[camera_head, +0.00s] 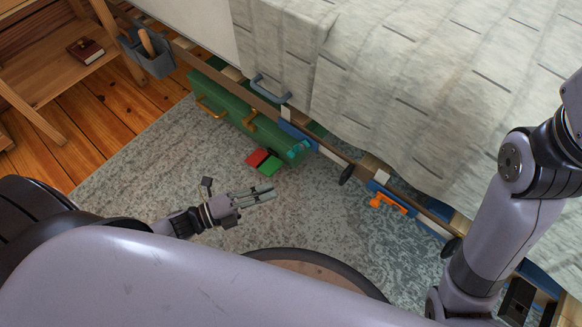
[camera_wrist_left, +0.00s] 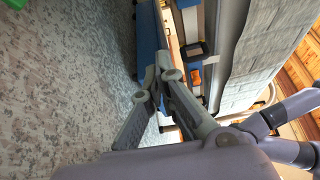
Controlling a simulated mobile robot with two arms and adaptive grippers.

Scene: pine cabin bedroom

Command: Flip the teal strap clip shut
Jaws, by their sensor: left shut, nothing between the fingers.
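The teal strap clip (camera_head: 298,149) is small and sits at the right end of a green case under the bed, beside a blue bracket. Whether its flap is up or down is too small to tell. My left gripper (camera_head: 272,191) is shut and empty above the rug, below and left of the clip and apart from it. Its fingers also show in the left wrist view (camera_wrist_left: 158,85), where I cannot make out the teal clip. My right arm is at the right of the head view, but its gripper does not show.
The green case (camera_head: 232,106) has orange handles. A red block (camera_head: 257,158) and a green block (camera_head: 269,167) lie on the rug (camera_head: 140,165) in front. An orange clip (camera_head: 388,203) is on the bed's side further right. The bed (camera_head: 410,90) overhangs; open rug lies left.

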